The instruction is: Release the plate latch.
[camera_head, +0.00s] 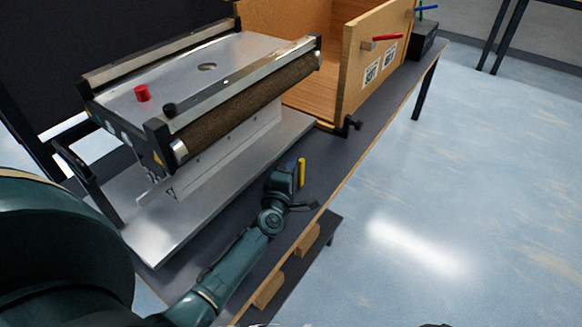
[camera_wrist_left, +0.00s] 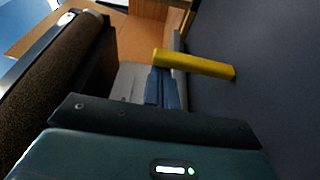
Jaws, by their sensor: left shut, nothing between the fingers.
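The metal plate (camera_head: 160,240) lies on the dark table under the mini conveyor (camera_head: 205,80). A yellow handle (camera_head: 301,172) stands up by the plate's front side; it may be the latch, but I cannot tell for sure. My left gripper (camera_head: 291,168) is beside it, at its left. In the left wrist view my shut fingers (camera_wrist_left: 158,85) point at the yellow handle (camera_wrist_left: 195,64), which lies across just beyond their tips. They hold nothing. I cannot tell whether the fingers touch the handle. Its base is hidden. My right gripper is not in view.
A wooden box (camera_head: 362,85) with a red handle (camera_head: 388,37) stands beyond the conveyor. A black knob (camera_head: 352,123) sticks out near its lower corner. The dark table strip (camera_head: 335,155) right of the yellow handle is clear. Wooden blocks (camera_head: 270,291) lie on a lower shelf.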

